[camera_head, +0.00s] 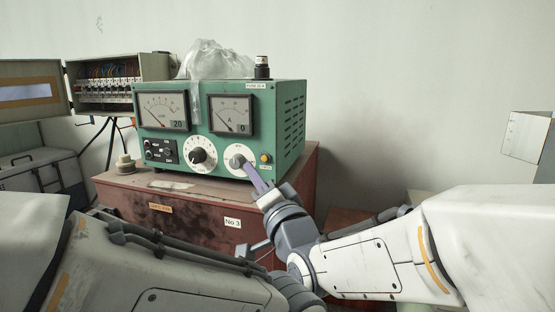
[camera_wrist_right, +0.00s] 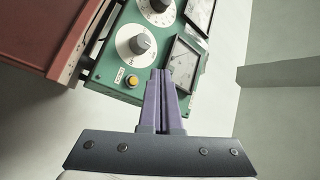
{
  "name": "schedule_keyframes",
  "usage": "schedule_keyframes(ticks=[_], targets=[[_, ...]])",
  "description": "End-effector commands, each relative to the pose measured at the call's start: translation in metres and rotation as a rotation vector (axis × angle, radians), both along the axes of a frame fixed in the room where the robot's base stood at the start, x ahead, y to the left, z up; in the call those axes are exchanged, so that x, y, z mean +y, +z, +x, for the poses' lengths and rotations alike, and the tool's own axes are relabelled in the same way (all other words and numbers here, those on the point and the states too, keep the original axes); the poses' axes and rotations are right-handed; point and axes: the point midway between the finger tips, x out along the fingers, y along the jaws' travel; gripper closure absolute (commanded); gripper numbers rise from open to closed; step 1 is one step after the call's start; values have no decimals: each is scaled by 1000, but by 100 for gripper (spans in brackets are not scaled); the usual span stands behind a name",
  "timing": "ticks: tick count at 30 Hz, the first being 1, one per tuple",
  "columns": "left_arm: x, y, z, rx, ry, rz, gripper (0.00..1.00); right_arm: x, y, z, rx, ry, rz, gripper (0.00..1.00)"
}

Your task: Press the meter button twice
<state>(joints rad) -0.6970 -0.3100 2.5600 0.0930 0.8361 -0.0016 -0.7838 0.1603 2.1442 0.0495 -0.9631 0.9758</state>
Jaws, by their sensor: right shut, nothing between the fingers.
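The green meter (camera_head: 292,120) stands on a reddish-brown cabinet, its front panel facing me. Its small yellow button (camera_head: 265,157) sits at the panel's lower right, beside the right-hand white dial (camera_head: 233,153). In the right wrist view the button (camera_wrist_right: 132,81) shows clear, just left of my fingertips. My right gripper (camera_head: 251,167) is shut and empty, its purple fingers before the lower right of the panel. I cannot tell whether the fingertips touch the panel. In the right wrist view the fingers (camera_wrist_right: 161,74) lie together. My left forearm crosses the bottom; its gripper is not visible.
An open fuse box (camera_head: 108,85) stands behind at left.

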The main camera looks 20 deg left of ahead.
Motion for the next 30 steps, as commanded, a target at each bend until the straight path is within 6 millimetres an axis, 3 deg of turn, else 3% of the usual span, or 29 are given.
schedule_keyframes(ticks=[8, 11, 15, 20, 24, 30], targets=[[0, 0, 0, 0, 0, 0, 100, -8, -9, 6, 11, -21, -40, 100], [0, 0, 0, 0, 0, 0, 100, -28, -32, 21, 43, -73, -142, 100], [0, 0, 0, 0, 1, 0, 100, -80, -86, 43, 132, -167, -382, 100], [0, -7, 0, 0, 2, 0, 100, -99, -157, -16, 281, -54, -764, 100], [0, -12, 0, 0, 2, 0, 100, -137, -215, -86, 412, 115, -1099, 100], [0, -17, 0, 0, 3, 0, 100, -195, -262, -183, 550, 406, -1442, 100]])
